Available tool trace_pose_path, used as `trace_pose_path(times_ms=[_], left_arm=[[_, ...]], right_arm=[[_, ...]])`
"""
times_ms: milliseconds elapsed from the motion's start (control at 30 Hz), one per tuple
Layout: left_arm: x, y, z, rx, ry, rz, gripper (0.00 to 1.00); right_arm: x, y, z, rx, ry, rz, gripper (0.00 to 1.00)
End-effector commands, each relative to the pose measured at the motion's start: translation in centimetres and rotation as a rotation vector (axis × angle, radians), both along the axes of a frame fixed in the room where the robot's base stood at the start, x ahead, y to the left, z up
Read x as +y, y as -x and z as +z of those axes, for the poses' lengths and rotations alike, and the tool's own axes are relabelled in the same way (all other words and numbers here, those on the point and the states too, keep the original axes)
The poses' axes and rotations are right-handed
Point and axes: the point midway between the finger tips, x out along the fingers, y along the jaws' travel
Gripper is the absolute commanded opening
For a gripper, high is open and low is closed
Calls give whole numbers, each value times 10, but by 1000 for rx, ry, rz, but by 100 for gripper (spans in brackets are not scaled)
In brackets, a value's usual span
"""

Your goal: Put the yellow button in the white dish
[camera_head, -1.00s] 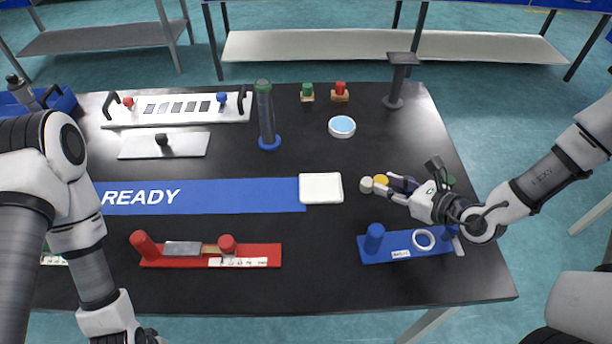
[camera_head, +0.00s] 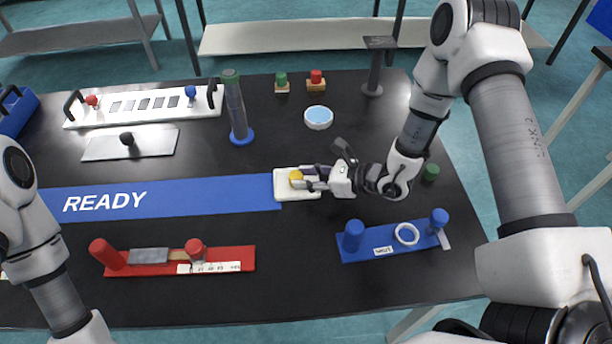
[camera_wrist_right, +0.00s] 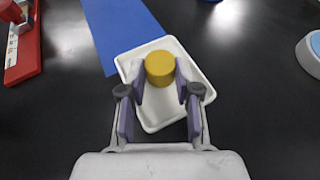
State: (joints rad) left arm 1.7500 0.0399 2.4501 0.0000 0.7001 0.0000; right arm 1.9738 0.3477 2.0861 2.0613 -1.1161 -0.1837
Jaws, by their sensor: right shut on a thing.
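The yellow button (camera_head: 296,176) is a short yellow cylinder, and it also shows in the right wrist view (camera_wrist_right: 160,67). My right gripper (camera_head: 305,181) is shut on it, one finger on each side. The button is over the white dish (camera_head: 283,189), a shallow, rounded square tray. In the right wrist view the dish (camera_wrist_right: 160,112) lies under the button and fingertips. I cannot tell whether the button touches the dish floor. My left arm shows at the left edge, but its gripper is out of the frame.
A blue READY strip (camera_head: 180,194) lies left of the dish. A blue stand (camera_head: 375,248) with a white ring is at front right, a red fixture (camera_head: 220,261) at front left. A round light-blue dish (camera_head: 318,117) and a tall cylinder (camera_head: 236,110) stand behind. A green piece (camera_head: 431,173) is right.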

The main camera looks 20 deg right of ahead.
Motion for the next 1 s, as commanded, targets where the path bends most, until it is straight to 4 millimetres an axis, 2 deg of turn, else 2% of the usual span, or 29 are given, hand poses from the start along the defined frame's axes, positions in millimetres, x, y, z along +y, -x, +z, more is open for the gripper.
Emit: trace_pose_path(times_ms=[367, 400, 433, 467, 833, 1000], left_arm=[[0, 0, -5, 0, 0, 0, 64], [0, 0, -4, 0, 0, 0, 64], [0, 0, -3, 0, 0, 0, 64], [0, 0, -3, 0, 0, 0, 64], [0, 0, 3, 0, 0, 0, 64], [0, 0, -2, 0, 0, 0, 64]], right_arm=[[0, 0, -8, -2, 0, -1, 6], [0, 0, -6, -2, 0, -1, 43], [0, 0, -6, -2, 0, -1, 54], [0, 0, -6, -2, 0, -1, 58], [-1, 0, 0, -2, 0, -1, 58], [-22, 17, 9, -2, -5, -7, 58]])
